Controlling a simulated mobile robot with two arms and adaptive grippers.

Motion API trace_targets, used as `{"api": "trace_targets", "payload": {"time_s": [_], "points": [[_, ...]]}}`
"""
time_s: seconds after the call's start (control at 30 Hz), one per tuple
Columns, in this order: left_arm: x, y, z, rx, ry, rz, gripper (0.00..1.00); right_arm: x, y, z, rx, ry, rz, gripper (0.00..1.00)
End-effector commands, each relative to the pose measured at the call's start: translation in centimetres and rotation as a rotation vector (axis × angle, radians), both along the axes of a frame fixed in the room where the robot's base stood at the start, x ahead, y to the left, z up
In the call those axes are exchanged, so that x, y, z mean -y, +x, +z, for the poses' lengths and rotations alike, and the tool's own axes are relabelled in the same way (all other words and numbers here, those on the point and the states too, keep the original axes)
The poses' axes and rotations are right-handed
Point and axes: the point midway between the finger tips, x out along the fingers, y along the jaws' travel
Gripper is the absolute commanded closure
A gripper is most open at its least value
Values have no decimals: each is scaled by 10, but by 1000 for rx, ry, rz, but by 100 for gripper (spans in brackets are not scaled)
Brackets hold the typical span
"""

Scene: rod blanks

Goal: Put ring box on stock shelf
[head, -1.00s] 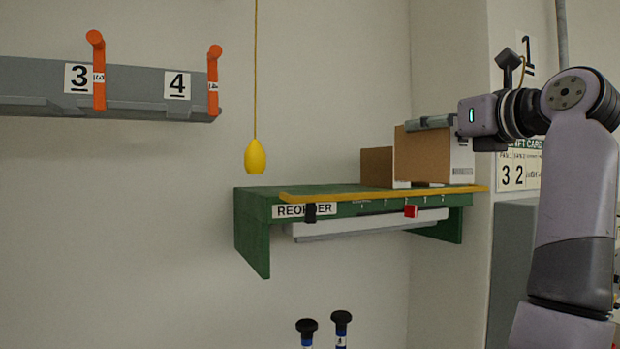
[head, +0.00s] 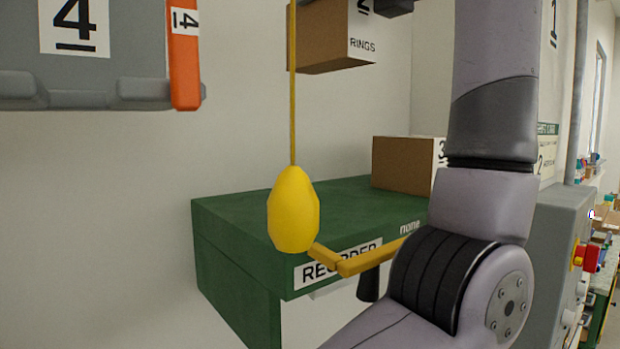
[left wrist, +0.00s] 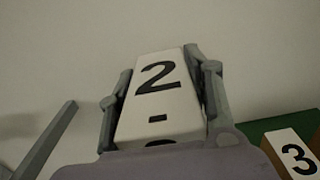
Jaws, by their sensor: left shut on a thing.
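The ring box (head: 325,36), brown cardboard with a white end marked 2 and RINGS, hangs in the air above the green shelf at the top of the head view. Its white end (left wrist: 160,100) fills the middle of the left wrist view. My left gripper (left wrist: 163,92) is shut on it, a finger along each side; in the head view its tips are cut off by the top edge. A grey shelf (head: 120,50) with a number 4 card is at the upper left, apart from the box; its top is out of frame. My right gripper is not in view.
The green REORDER shelf (head: 235,215) bears a box marked 3 (head: 400,163), also in the left wrist view (left wrist: 298,150). A yellow weight (head: 293,210) hangs on a cord in front.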

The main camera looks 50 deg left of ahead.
Motion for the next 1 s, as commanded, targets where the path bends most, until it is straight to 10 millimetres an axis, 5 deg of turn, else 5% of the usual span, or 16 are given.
{"api": "trace_targets", "payload": {"time_s": [0.63, 1.0], "points": [[0, 1, -132, -4, 0, 1, 88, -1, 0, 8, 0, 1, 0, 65], [0, 0, -168, -2, 1, 1, 88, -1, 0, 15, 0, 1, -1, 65]]}}
